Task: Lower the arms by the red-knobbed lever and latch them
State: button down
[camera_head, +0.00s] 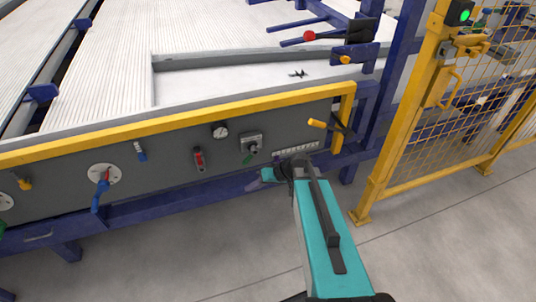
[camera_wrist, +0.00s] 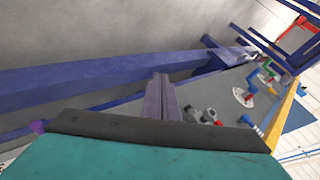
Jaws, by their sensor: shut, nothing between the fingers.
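The red knob of the lever (camera_head: 309,36) shows at the top right in the head view, beside a dark block (camera_head: 360,32) on a blue post. Blue arms (camera_head: 297,23) stick out to the left there, above the white bed. A yellow knob (camera_head: 345,60), possibly part of the latch, sits just below on a blue bracket. My gripper (camera_head: 256,184) is low in front of the grey panel, well below and left of the lever. Its purple fingers are closed together and empty in the wrist view (camera_wrist: 161,98).
A yellow mesh fence (camera_head: 430,130) stands right. Floor in front is clear.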

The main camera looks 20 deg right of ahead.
jog(key=s+a+f+n+g+h+b, duration=0.1)
jog(key=s+a+f+g, duration=0.3)
jog(key=s+f, duration=0.6)
jog(key=s+a+f+g+h+b, duration=0.1)
jog(key=s+a+f+g, duration=0.1)
jog(key=s+a+f, duration=0.6)
jog(key=s+d+f+g+h, duration=0.1)
jog(key=s+d+f+h, duration=0.2)
jog(key=s, duration=0.4)
jog(key=s+d+f+m+g+h+b, duration=0.1)
jog(key=s+d+f+g+h, duration=0.1)
jog(key=s+d+f, duration=0.3)
jog(key=shift+s+d+f+h, duration=0.25)
jog(key=shift+s+h, duration=0.35)
jog(key=shift+s, duration=0.65)
jog(key=c, duration=2.5)
grip_release()
jog(key=shift+d+r, duration=0.1)
jog(key=o, duration=0.7)
jog(key=shift+o, duration=0.2)
